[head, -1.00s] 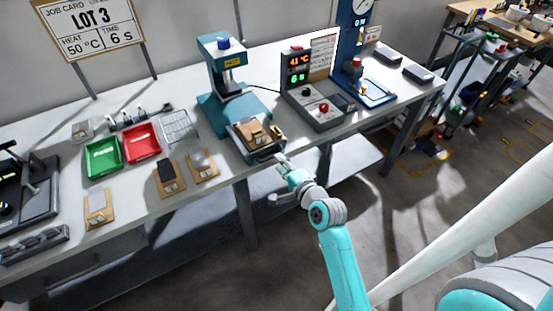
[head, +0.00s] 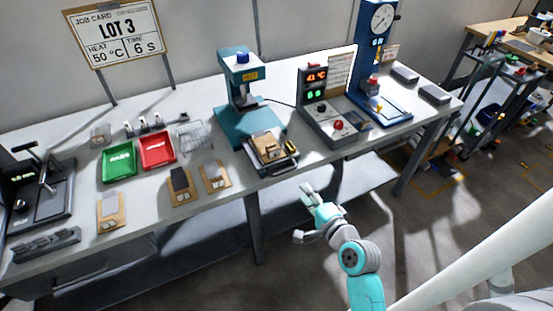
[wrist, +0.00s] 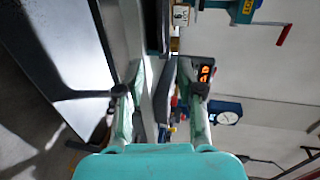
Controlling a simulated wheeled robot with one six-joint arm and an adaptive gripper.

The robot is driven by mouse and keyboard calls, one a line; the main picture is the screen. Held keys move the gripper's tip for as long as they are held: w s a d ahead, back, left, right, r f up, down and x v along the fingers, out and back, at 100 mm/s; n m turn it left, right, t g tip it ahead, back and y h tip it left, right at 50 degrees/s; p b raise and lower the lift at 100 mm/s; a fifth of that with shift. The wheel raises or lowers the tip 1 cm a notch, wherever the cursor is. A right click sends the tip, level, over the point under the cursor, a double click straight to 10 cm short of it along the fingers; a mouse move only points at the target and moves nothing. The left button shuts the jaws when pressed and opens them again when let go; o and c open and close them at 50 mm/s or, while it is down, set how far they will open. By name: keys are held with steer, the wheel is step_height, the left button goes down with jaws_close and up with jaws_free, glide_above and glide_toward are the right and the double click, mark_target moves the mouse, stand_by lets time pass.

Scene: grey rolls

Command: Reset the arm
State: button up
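My gripper (head: 302,212) is open and empty in the head view, with its two fingers spread apart. It is in front of the bench's front edge, over the floor and apart from the bench. My teal and grey arm runs from it to the lower right. In the wrist view the two fingers (wrist: 160,82) stand well apart with nothing between them. The wrist view is turned on its side, with the bench and its devices beyond the fingers.
The bench (head: 225,197) carries a teal press (head: 243,95), a plate holder (head: 268,150), a control box with lit digits (head: 318,85), a blue gauge stand (head: 378,65), a green tray (head: 120,178), a red tray (head: 157,163) and several brown boards. Open floor lies in front.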

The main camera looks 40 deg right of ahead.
steer(key=s+a+f+n+y, duration=0.2)
steer(key=s+a+f+n, duration=0.1)
steer(key=s+a+n, duration=1.3)
steer(key=s+a+r+n+y, duration=0.1)
steer(key=s+a+r+n, duration=0.1)
steer(key=s, duration=0.3)
steer(key=s+a+r+n+y, duration=0.1)
steer(key=s+a+r+n, duration=0.1)
steer(key=s, duration=0.3)
steer(key=shift+s+r+n, duration=0.15)
steer(key=shift+r+n, duration=0.3)
steer(key=shift+n, duration=0.15)
